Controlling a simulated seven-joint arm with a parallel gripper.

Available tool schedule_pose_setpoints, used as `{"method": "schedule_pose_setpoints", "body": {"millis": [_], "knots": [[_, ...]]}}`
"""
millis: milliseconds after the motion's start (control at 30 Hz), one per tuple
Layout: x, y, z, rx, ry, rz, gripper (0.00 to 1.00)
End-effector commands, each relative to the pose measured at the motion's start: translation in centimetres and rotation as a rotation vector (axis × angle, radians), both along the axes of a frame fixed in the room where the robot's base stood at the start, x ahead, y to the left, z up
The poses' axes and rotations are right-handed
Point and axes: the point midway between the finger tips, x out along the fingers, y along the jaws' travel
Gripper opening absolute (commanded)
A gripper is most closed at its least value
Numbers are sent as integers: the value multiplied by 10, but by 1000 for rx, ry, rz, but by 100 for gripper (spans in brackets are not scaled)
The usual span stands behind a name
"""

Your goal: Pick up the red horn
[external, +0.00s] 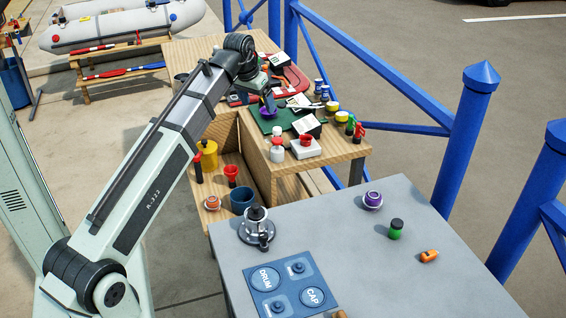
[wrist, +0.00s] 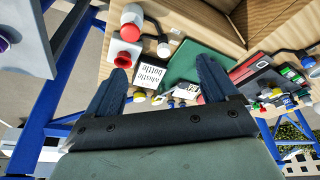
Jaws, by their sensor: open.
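Several red things show, and I cannot tell for certain which is the horn. A red round-mouthed piece (external: 306,140) sits on a white block on the wooden table; in the wrist view a red open mouth (wrist: 124,59) shows just beyond the left fingertip. A white canister with a red top (external: 277,143) stands beside it. A red flared cup shape (external: 231,172) stands on the lower wooden shelf. My gripper (external: 269,102) is over the back part of the table, near the green mat. In the wrist view my gripper (wrist: 162,68) is open, with nothing between its fingers.
The table holds cards, a green mat (wrist: 195,66), a red clamp (external: 297,82) and several small bottles. A grey table (external: 340,245) in front has a purple ring, a green jar and a blue panel. Blue railing posts (external: 468,125) stand at right.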

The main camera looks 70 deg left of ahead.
Motion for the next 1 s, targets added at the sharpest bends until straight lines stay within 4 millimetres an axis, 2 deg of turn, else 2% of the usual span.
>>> {"method": "schedule_pose_setpoints", "body": {"millis": [33, 100, 300, 500, 767, 1000], "knots": [[-19, 11, -1, 8, -8, 27, 87], [-38, 24, -1, 18, -16, 53, 87], [-81, 52, -1, 41, -34, 111, 87], [-118, 71, -1, 63, -48, 160, 87], [-115, 69, -51, 60, -46, 156, 87], [-116, 69, -110, 59, -45, 155, 87]]}}
